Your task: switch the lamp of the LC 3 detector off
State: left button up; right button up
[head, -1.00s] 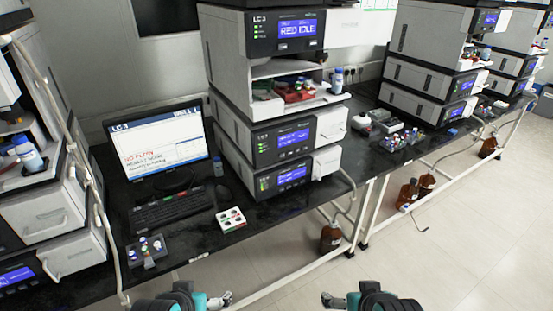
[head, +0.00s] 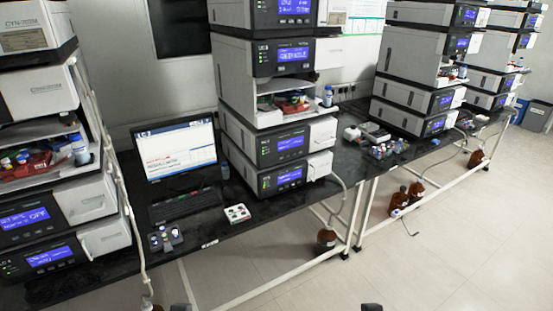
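The LC 3 stack of grey and white modules stands in the middle of the head view. Its top module (head: 295,8), cut by the upper frame edge, has a lit blue display. I cannot tell whether this is the detector, nor make out a lamp indicator. Below it, a module (head: 284,55) has a lit blue display and green lights above an open vial bay. Two lower modules (head: 282,145) also have lit displays. A monitor (head: 178,150) left of the stack is on; its small text is unreadable.
A keyboard (head: 185,205), a vial rack (head: 166,238) and a small white tray (head: 237,213) lie on the black bench. Other stacks stand left (head: 45,150) and right (head: 415,90). Brown bottles (head: 326,240) stand under the bench. The floor in front is clear.

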grip_shut()
dwell(0.4)
dwell(1.2)
